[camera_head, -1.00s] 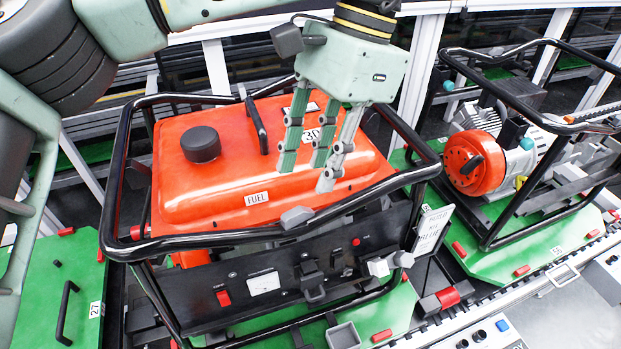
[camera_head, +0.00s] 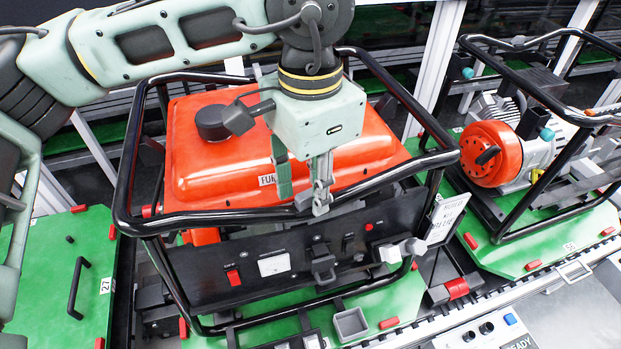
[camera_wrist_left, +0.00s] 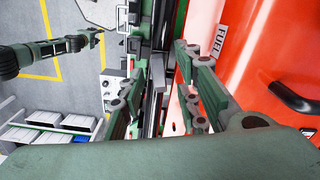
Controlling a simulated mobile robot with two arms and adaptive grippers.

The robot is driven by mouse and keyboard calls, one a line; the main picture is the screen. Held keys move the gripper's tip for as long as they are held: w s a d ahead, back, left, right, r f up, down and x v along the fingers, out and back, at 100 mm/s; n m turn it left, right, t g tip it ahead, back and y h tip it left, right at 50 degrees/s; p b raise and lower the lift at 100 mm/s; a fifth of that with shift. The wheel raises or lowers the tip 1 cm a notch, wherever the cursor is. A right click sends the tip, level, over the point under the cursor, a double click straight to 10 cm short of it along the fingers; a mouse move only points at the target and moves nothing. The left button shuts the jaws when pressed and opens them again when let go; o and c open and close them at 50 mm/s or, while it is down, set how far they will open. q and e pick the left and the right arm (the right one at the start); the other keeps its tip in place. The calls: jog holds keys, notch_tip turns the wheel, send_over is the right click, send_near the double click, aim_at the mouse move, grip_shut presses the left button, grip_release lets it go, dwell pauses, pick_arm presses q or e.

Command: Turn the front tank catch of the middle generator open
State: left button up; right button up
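The middle generator's orange tank (camera_head: 215,160) sits inside a black tube frame. In the wrist view the front tank catch (camera_wrist_left: 157,73), a small grey bar, shows at the tank's front edge. My left gripper (camera_head: 318,205) points down over that edge, and in the head view its fingers largely hide the catch. In the wrist view the left gripper is open, its fingers on either side of the catch; I cannot tell whether they touch it. An arm at the wrist view's left, apparently my right, ends in a small gripper (camera_wrist_left: 95,38), too small to read.
The black frame's front top bar (camera_head: 220,222) runs close to the left gripper. A dark fuel cap (camera_head: 212,123) stands on the tank. A sign plate (camera_head: 446,218) hangs at the frame's right corner. Another generator with a red round cover (camera_head: 488,153) stands to the right.

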pick_arm(q)
jog(key=shift+d+f, duration=0.1)
jog(key=shift+d, duration=0.05)
grip_shut()
jog(key=shift+f+m+b, duration=0.15)
jog(key=shift+m+b, duration=0.15)
jog(key=shift+b, duration=0.15)
jog(key=shift+m, duration=0.4)
grip_release()
